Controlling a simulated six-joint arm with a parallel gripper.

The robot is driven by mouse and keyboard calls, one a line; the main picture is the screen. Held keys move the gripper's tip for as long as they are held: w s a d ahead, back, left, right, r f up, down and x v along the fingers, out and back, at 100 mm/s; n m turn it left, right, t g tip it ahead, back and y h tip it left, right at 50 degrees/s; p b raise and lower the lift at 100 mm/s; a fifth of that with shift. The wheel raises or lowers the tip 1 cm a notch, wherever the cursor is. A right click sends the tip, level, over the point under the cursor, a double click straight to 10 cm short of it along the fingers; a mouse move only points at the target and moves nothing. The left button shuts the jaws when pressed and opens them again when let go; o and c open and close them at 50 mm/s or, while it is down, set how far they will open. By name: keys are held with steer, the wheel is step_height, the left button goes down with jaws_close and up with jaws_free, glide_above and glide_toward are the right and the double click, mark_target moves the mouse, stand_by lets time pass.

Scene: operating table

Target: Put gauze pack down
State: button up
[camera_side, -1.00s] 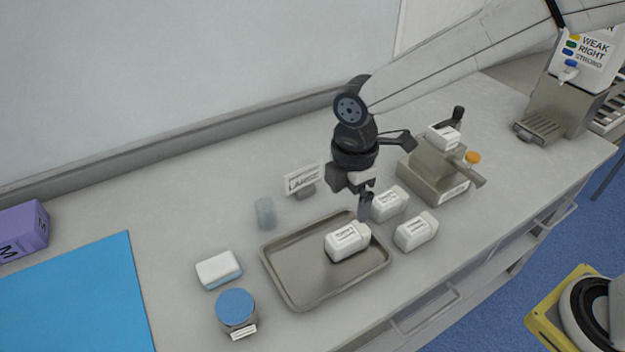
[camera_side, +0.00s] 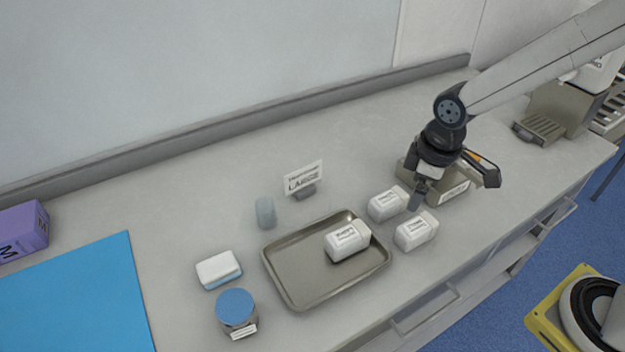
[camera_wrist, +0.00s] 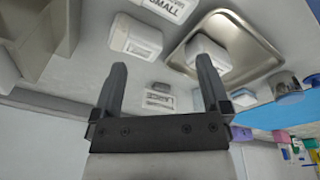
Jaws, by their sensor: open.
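A white labelled pack (camera_side: 347,240) lies on the right part of a shallow metal tray (camera_side: 282,281); the label is too small to read surely, so I cannot tell if it is the gauze pack. It also shows in the wrist view (camera_wrist: 208,55), in the tray (camera_wrist: 262,38). Two similar white packs, one behind (camera_side: 387,203) and one in front (camera_side: 415,232), stand on the counter right of the tray. My gripper (camera_side: 452,190) is open and empty, above and right of these packs. In the wrist view its fingers (camera_wrist: 160,66) stand apart with nothing between them.
A white and blue block (camera_side: 219,269) and a blue-lidded jar (camera_side: 236,309) stand left of the tray. A translucent cup (camera_side: 265,212) and a "LARGE" sign (camera_side: 303,180) stand behind. A metal stand (camera_side: 455,192) is by my gripper.

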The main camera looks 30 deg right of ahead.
steer(key=s+d+f+m+t, duration=0.1)
steer(key=s+d+m, duration=0.4)
steer(key=d+m, duration=0.1)
steer(key=shift+s+d+m, duration=0.15)
steer(key=shift+d+m, duration=0.2)
steer(key=shift+m, duration=0.35)
